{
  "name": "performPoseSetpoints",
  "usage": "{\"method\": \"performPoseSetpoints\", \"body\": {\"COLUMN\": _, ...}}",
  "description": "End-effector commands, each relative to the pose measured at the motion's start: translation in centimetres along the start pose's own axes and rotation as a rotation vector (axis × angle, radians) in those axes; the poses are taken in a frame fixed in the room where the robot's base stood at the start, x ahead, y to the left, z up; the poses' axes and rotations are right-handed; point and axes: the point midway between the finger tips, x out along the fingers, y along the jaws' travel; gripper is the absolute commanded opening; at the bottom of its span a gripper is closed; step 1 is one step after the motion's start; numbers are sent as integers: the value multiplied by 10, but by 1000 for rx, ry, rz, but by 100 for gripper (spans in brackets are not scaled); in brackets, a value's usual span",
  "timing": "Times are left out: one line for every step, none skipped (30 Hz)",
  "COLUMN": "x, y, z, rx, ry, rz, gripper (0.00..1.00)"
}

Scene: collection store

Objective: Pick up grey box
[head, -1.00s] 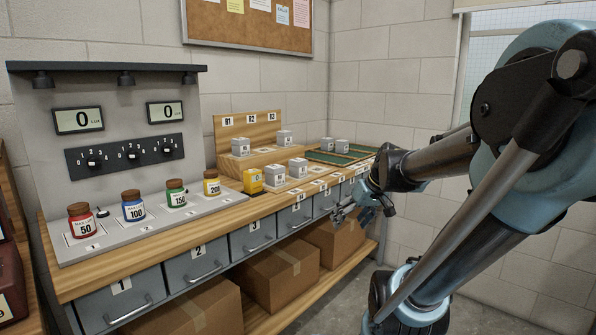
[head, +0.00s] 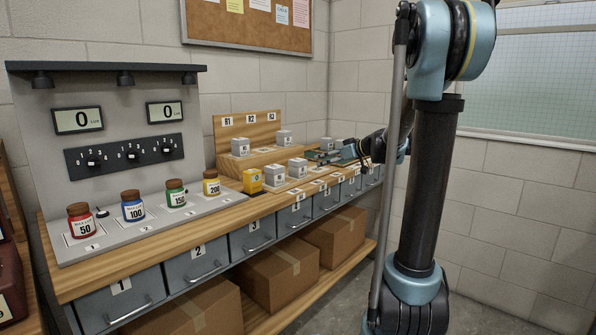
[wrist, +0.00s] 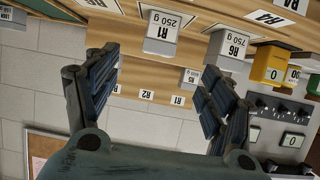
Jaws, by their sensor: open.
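Several grey boxes are in the head view. One stands at the left of the stepped wooden rack (head: 262,157), one grey box (head: 284,138) at its right. Two more, a grey box (head: 275,175) and a grey box (head: 298,168), stand in front of it. Others, such as a grey box (head: 326,143), are near the far end. My gripper (head: 340,153) is over the bench's far end. In the wrist view its open fingers (wrist: 160,68) are apart and empty.
A yellow box (head: 253,181) stands left of the front grey boxes. Coloured jars, such as the red one (head: 82,222), stand on the grey panel at left. Drawers (head: 251,236) line the bench front, with cardboard boxes (head: 280,275) below. My gripper partly hides the green tray area.

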Motion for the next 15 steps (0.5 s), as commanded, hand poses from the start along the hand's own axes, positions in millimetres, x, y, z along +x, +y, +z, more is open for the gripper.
{"method": "performPoseSetpoints", "body": {"x": 4, "y": 1, "z": -1, "rx": -3, "ry": 4, "rz": -1, "gripper": 75}}
{"method": "performPoseSetpoints", "body": {"x": 7, "y": 2, "z": -1, "rx": -4, "ry": 5, "rz": -1, "gripper": 75}}
{"method": "performPoseSetpoints", "body": {"x": 11, "y": 1, "z": -1, "rx": -5, "ry": 6, "rz": -2, "gripper": 75}}
{"method": "performPoseSetpoints", "body": {"x": 15, "y": 1, "z": -1, "rx": -5, "ry": 5, "rz": -3, "gripper": 75}}
{"method": "performPoseSetpoints", "body": {"x": 20, "y": 1, "z": -2, "rx": -6, "ry": 5, "rz": -3, "gripper": 75}}
{"method": "performPoseSetpoints", "body": {"x": 26, "y": 1, "z": -2, "rx": -6, "ry": 5, "rz": -2, "gripper": 75}}
{"method": "performPoseSetpoints", "body": {"x": 31, "y": 1, "z": -2, "rx": -6, "ry": 5, "rz": -3, "gripper": 75}}
{"method": "performPoseSetpoints", "body": {"x": 36, "y": 0, "z": -2, "rx": -6, "ry": 5, "rz": -4, "gripper": 75}}
{"method": "performPoseSetpoints", "body": {"x": 42, "y": 1, "z": -2, "rx": -5, "ry": 5, "rz": -3, "gripper": 75}}
{"method": "performPoseSetpoints", "body": {"x": 47, "y": 1, "z": -2, "rx": -4, "ry": 5, "rz": -2, "gripper": 75}}
{"method": "performPoseSetpoints", "body": {"x": 52, "y": 0, "z": -2, "rx": -4, "ry": 5, "rz": -3, "gripper": 75}}
{"method": "performPoseSetpoints", "body": {"x": 58, "y": 0, "z": -2, "rx": -5, "ry": 5, "rz": -3, "gripper": 75}}
{"method": "performPoseSetpoints", "body": {"x": 63, "y": 1, "z": -2, "rx": -5, "ry": 5, "rz": -3, "gripper": 75}}
{"method": "performPoseSetpoints", "body": {"x": 68, "y": 1, "z": -2, "rx": -5, "ry": 4, "rz": -2, "gripper": 75}}
{"method": "performPoseSetpoints", "body": {"x": 74, "y": 0, "z": -2, "rx": -5, "ry": 4, "rz": -2, "gripper": 75}}
